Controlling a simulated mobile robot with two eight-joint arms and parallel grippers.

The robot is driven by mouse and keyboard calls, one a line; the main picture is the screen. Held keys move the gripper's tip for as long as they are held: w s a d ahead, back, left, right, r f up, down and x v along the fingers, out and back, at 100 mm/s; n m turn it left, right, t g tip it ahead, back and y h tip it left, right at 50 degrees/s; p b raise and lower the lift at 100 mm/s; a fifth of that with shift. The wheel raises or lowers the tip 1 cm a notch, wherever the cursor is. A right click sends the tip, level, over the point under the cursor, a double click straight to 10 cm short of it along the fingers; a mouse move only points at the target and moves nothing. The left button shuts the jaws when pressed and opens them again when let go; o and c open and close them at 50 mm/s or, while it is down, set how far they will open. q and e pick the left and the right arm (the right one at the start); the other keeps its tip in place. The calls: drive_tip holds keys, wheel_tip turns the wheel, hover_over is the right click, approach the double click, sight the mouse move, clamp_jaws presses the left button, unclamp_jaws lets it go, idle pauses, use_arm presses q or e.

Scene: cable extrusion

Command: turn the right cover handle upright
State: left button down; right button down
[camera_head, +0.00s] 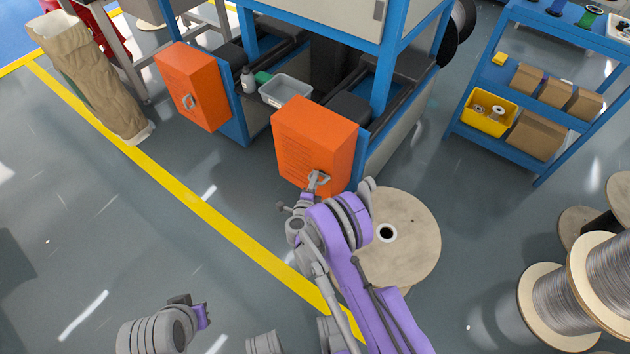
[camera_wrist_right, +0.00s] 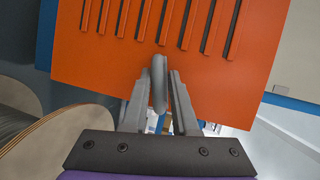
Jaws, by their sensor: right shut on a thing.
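The right cover (camera_head: 305,140) is an orange box with slots on its front, low on the blue machine frame. Its grey handle is at the lower part of that front. My right gripper (camera_head: 318,182) is at the handle and partly hides it in the head view. In the right wrist view the handle (camera_wrist_right: 159,84) stands between the two fingers of my right gripper (camera_wrist_right: 160,100), which is shut on it. There the handle runs roughly along the slots of the cover (camera_wrist_right: 110,62). My left gripper (camera_head: 203,316) is low at the left, away from the covers; its jaws are unclear.
A left orange cover (camera_head: 190,75) with its own grey handle (camera_head: 188,102) is on the same machine. A wooden reel (camera_head: 415,240) lies close beside my right arm. More cable reels stand at the right. Open grey floor lies at the left.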

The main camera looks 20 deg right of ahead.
drive_tip(key=shift+s+f, duration=0.1)
drive_tip(key=shift+f, duration=0.1)
drive_tip(key=n+g+b, duration=0.1)
drive_tip(key=n+b, duration=0.1)
drive_tip(key=b, duration=0.1)
drive_tip(key=shift+f, duration=0.15)
drive_tip(key=shift+n+g+h+b, duration=0.4)
drive_tip(key=shift+n+g+b, duration=0.35)
drive_tip(key=shift+n+g, duration=0.15)
drive_tip(key=n+g+h+b, duration=0.1)
drive_tip(key=n+g, duration=0.1)
drive_tip(key=shift+n, duration=0.4)
drive_tip(key=n+g+h, duration=0.2)
drive_tip(key=n, duration=0.1)
drive_tip(key=shift+d+n+g+h+b, duration=0.1)
drive_tip(key=shift+n+g+h+b, duration=0.2)
drive_tip(key=shift+n+g, duration=0.1)
drive_tip(key=shift+r, duration=0.2)
drive_tip(key=c, duration=0.8)
unclamp_jaws()
drive_tip(key=shift+c, duration=0.2)
